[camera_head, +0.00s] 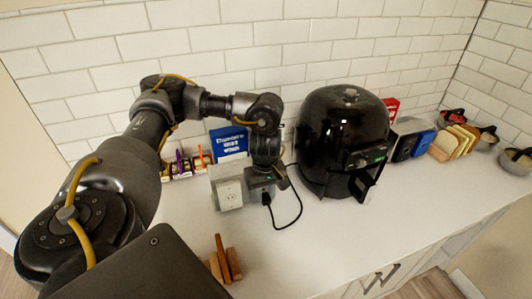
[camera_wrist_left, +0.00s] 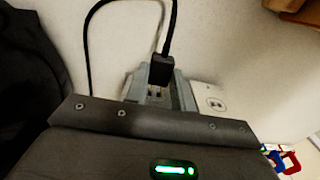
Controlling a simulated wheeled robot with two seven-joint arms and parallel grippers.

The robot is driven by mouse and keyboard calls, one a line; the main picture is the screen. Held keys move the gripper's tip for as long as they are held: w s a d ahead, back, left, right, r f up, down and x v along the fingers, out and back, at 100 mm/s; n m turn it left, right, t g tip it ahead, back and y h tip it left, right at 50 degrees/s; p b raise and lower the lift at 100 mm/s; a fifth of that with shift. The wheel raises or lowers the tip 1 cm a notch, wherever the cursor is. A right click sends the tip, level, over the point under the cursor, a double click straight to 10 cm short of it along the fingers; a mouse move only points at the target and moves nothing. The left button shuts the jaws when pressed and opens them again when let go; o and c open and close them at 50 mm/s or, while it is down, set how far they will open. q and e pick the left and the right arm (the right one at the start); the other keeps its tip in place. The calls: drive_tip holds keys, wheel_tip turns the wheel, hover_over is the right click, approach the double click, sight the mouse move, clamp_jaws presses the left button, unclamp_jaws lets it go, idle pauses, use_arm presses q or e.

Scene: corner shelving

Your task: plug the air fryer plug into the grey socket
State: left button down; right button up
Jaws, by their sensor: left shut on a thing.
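The black air fryer (camera_head: 338,140) stands on the counter against the tiled wall. Its black cord (camera_head: 299,205) loops over the counter to the black plug (camera_head: 266,198). My left gripper (camera_head: 262,190) points down and is shut on the plug. The wrist view shows the plug (camera_wrist_left: 161,71) between the grey fingers (camera_wrist_left: 160,93), with the cord rising from it. The grey socket box (camera_head: 229,193), with a pale outlet face, stands just left of the gripper. In the wrist view its outlet face (camera_wrist_left: 212,103) is right of the fingers, apart from the plug. The plug's prongs are hidden. My right gripper is out of view.
Wooden pieces (camera_head: 224,262) stand near the counter's front edge. A blue box (camera_head: 229,143) and small colourful items (camera_head: 187,163) are behind the socket. A toaster-like appliance (camera_head: 408,139) and bowls (camera_head: 487,138) are at right. The front middle counter is clear.

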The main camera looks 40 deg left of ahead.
use_arm(q)
drive_tip(key=shift+w+a, duration=0.45)
drive_tip(key=shift+a, duration=0.4)
drive_tip(key=c, duration=1.1)
unclamp_jaws()
drive_tip(key=shift+a, duration=0.1)
wheel_tip(320, 180, up, 11)
drive_tip(key=shift+f, duration=0.1)
